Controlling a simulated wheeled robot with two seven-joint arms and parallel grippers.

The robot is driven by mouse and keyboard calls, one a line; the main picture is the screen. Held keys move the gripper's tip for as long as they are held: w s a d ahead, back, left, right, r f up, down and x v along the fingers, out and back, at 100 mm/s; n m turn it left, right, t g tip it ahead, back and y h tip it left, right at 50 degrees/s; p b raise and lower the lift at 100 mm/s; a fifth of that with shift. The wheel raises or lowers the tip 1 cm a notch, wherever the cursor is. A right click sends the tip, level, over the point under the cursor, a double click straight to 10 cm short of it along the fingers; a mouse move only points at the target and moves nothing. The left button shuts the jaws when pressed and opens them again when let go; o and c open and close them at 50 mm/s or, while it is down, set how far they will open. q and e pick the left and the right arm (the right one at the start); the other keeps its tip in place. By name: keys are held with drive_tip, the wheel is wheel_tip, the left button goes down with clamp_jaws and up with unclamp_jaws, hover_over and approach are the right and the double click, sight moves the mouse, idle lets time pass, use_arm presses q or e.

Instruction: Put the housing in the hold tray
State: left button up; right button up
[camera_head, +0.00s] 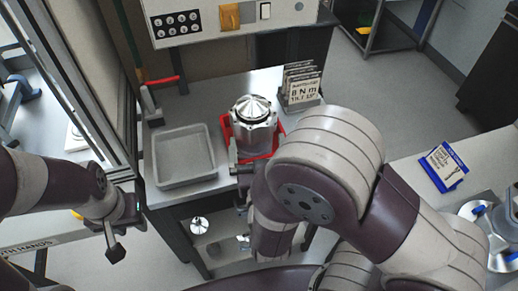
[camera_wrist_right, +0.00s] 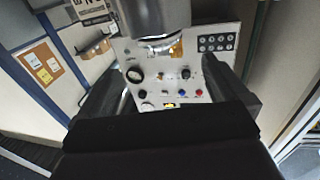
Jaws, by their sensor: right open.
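The housing (camera_head: 253,112), a silver machined part with a domed top, stands upright in a red tray (camera_head: 276,146) on the bench. A grey, empty, shallow tray (camera_head: 158,180) lies to its left; I cannot tell by label which one is the hold tray. My right gripper (camera_head: 238,160) is at the front of the housing, partly hidden by my arm. In the right wrist view its dark fingers (camera_wrist_right: 162,72) are apart, with the housing (camera_wrist_right: 155,18) at the top of the picture, beyond the fingertips. My left gripper (camera_head: 118,230) hangs left of the bench, away from the housing.
A red-handled tool (camera_head: 160,82) is at the back left of the bench. A control panel (camera_head: 230,20) is behind. A blue-framed card (camera_head: 444,165) stands on the right bench.

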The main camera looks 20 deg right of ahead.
wheel_tip(320, 180, down, 5)
drive_tip(key=w+a+g+y, duration=0.1)
drive_tip(key=w+g+y, duration=0.2)
drive_tip(key=g, duration=0.3)
drive_tip(key=s+d+f+n+g, duration=0.1)
drive_tip(key=s+d+n+g, duration=0.1)
drive_tip(key=s+d+g, duration=0.6)
drive_tip(key=s+g, duration=0.2)
drive_tip(key=shift+s+f, duration=0.4)
drive_tip(key=shift+d, duration=0.1)
